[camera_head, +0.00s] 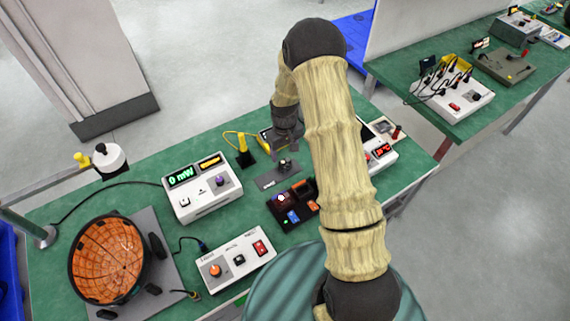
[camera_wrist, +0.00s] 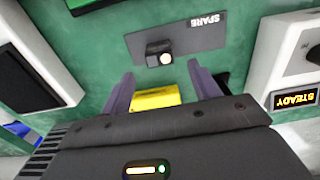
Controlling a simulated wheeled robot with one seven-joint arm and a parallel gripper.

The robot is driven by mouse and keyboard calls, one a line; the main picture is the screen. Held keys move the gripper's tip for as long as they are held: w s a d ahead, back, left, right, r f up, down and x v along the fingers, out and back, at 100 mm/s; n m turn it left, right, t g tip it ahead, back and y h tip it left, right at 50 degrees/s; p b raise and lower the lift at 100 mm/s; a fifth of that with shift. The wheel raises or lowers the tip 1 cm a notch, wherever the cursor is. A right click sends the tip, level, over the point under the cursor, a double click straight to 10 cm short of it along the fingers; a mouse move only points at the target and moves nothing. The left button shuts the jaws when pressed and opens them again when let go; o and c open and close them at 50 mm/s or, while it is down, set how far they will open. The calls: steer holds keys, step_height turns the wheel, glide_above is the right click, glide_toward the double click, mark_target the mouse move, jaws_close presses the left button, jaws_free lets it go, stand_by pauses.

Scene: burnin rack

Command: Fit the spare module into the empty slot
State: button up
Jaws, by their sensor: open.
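The spare module is a small black block (camera_wrist: 157,54) with a pale round knob. It sits on a grey plate marked SPARE (camera_wrist: 207,36); in the head view the module (camera_head: 285,165) shows small and dark on that plate (camera_head: 268,181). My gripper (camera_wrist: 163,89) is open, its two purple fingers apart and short of the module in the wrist view. In the head view my gripper (camera_head: 287,138) hangs just behind the plate. A dark rack (camera_head: 275,207) with coloured modules stands in front of the plate. Its empty slot cannot be made out, and my arm covers its right side.
A yellow object (camera_wrist: 155,99) shows between the fingers, apparently beyond them. A white meter (camera_head: 204,200) stands left of the plate, a white unit (camera_head: 382,158) right. A white control box (camera_head: 238,260) and an orange dish (camera_head: 108,258) are nearer. Green table shows around the plate.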

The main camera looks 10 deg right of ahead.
mark_target(285, 160)
steer(key=shift+f, duration=0.1)
steer(key=shift+s+f+p, duration=0.15)
steer(key=shift+f+p, duration=0.9)
steer(key=shift+f, duration=1.45)
steer(key=c, duration=1.1)
steer(key=shift+r, duration=0.1)
step_height(285, 160, up, 10)
steer(key=shift+f+b, duration=0.1)
steer(key=shift+b, duration=1.1)
